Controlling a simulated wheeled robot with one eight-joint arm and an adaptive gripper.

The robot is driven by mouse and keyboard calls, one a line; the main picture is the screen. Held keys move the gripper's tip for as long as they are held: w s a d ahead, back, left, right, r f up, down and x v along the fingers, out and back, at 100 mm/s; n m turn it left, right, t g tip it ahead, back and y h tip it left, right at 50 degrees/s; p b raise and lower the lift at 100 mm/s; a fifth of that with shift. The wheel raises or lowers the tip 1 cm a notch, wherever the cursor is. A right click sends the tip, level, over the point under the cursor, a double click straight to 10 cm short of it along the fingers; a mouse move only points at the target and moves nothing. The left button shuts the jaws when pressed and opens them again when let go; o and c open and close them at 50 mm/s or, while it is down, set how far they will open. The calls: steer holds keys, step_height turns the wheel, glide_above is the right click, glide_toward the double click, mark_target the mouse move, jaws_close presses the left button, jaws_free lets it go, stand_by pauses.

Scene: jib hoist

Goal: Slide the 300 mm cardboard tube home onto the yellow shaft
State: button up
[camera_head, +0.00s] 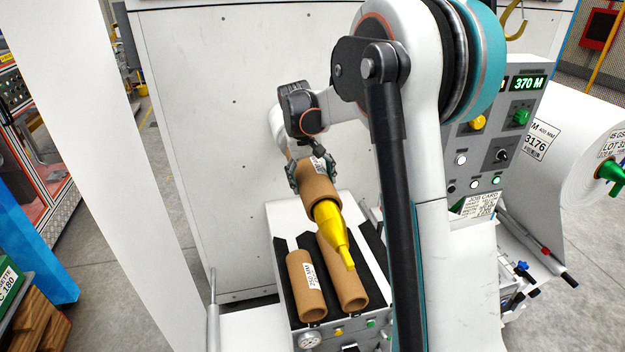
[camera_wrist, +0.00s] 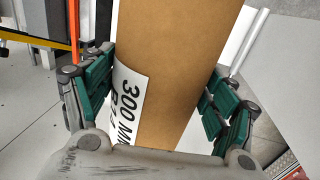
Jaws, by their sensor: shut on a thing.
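My gripper (camera_head: 306,177) is shut around a brown cardboard tube (camera_head: 318,190). In the wrist view the tube (camera_wrist: 178,70) runs between the green finger pads and bears a white label reading "300 MM". The yellow shaft (camera_head: 331,220) has a tapered, stepped nose that sticks out of the tube's near end and points toward the camera and down. The tube is around the shaft there. The shaft's far part is hidden by the tube and my gripper, so I cannot tell how far on the tube sits.
Two more cardboard tubes, a shorter labelled one (camera_head: 305,285) and a longer one (camera_head: 342,272), lie in a dark cradle below the shaft. A control panel (camera_head: 497,130) reading "370 M" and a large white roll (camera_head: 570,130) stand at right. A white machine wall (camera_head: 240,130) stands behind.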

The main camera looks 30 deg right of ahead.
mark_target(306, 160)
steer(key=shift+w, duration=0.2)
steer(key=shift+w+d, duration=0.25)
steer(key=shift+w, duration=0.55)
steer(key=shift+w+d, duration=0.2)
steer(key=shift+w, duration=0.65)
steer(key=shift+w+d, duration=0.25)
steer(key=shift+w, duration=0.55)
steer(key=shift+w, duration=0.1)
steer(key=o, duration=1.6)
